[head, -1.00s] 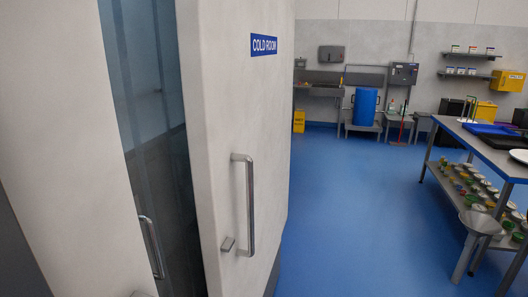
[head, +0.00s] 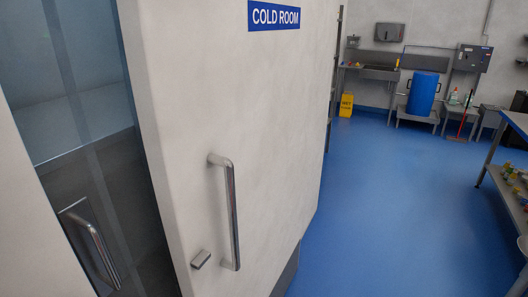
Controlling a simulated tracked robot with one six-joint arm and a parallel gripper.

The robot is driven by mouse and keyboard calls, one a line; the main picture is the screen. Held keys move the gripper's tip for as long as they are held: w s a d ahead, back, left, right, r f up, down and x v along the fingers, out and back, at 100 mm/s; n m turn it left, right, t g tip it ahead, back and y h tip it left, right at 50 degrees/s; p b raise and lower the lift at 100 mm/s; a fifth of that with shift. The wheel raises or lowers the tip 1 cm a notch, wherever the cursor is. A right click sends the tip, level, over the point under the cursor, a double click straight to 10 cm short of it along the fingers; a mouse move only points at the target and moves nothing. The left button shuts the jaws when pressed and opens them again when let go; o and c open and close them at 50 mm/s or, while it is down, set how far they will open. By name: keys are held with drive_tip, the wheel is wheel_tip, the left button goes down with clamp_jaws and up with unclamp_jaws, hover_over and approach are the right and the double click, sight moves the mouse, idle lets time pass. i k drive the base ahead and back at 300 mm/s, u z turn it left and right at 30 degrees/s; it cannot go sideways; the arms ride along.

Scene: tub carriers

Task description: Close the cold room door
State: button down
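The cold room door (head: 275,130) is a thick white slab with a blue "COLD ROOM" sign (head: 274,15). It stands partly open, with a gap on its left through which a dark glassy interior with strip-like panels (head: 75,90) shows. A vertical metal bar handle (head: 230,210) is on the door's face, with a small metal catch (head: 201,259) to its lower left. Another metal handle (head: 95,245) shows in the gap at the lower left. My gripper is not in view.
Blue floor (head: 370,200) lies clear to the right of the door. A work table (head: 510,125) stands at the right edge. A yellow wet-floor sign (head: 346,104), a blue drum (head: 423,93) and a sink (head: 380,72) are at the back wall.

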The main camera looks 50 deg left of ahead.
sight(223, 90)
drive_tip(key=i, duration=2.15)
drive_tip(key=u, duration=3.25)
